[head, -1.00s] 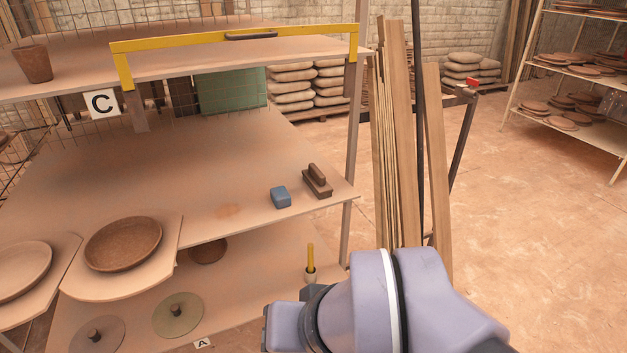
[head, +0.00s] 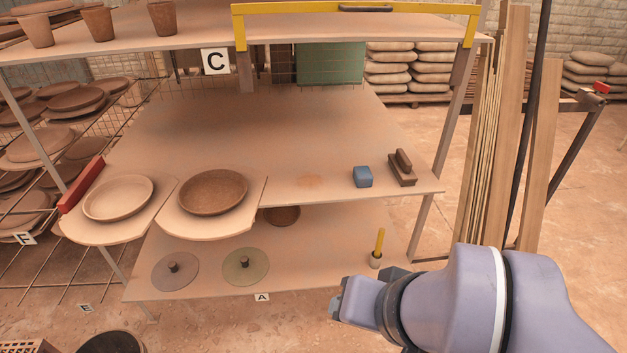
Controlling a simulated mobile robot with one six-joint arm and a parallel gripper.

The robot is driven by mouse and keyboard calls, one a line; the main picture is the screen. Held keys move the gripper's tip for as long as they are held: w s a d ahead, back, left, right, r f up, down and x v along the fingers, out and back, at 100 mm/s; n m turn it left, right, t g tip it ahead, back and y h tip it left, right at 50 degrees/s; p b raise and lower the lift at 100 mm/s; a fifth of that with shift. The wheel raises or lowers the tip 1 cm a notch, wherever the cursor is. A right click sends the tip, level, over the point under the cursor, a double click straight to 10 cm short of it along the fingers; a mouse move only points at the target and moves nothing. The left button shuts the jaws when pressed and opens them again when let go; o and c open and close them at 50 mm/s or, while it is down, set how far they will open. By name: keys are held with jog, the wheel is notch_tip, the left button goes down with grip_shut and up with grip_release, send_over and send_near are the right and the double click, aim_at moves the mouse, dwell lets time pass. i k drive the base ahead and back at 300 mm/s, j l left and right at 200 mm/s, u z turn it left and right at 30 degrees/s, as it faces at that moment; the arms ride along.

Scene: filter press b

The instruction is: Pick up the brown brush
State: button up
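The brown brush (head: 402,168) is a block with a raised handle on top. It rests on the middle shelf (head: 330,188) near its right front corner, just right of a blue block (head: 362,177). My arm shows at the lower right, in front of and below that shelf corner. Its end is apart from the brush. The gripper fingers cannot be made out, so I cannot tell whether they are open or shut.
Two plates (head: 118,198) (head: 213,192) on boards overhang the shelf front at left. A small pot with a yellow stick (head: 377,250) stands on the lower shelf. A shelf post (head: 440,165) and upright planks (head: 500,130) stand right of the brush. A yellow-framed shelf (head: 350,22) lies above.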

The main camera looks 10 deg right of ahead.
aim_at(401, 166)
jog(key=i+l+u, duration=0.2)
jog(key=i+l, duration=0.15)
jog(key=i, duration=0.15)
jog(key=i+l+u, duration=0.2)
jog(key=i+l, duration=0.2)
jog(key=i, duration=0.1)
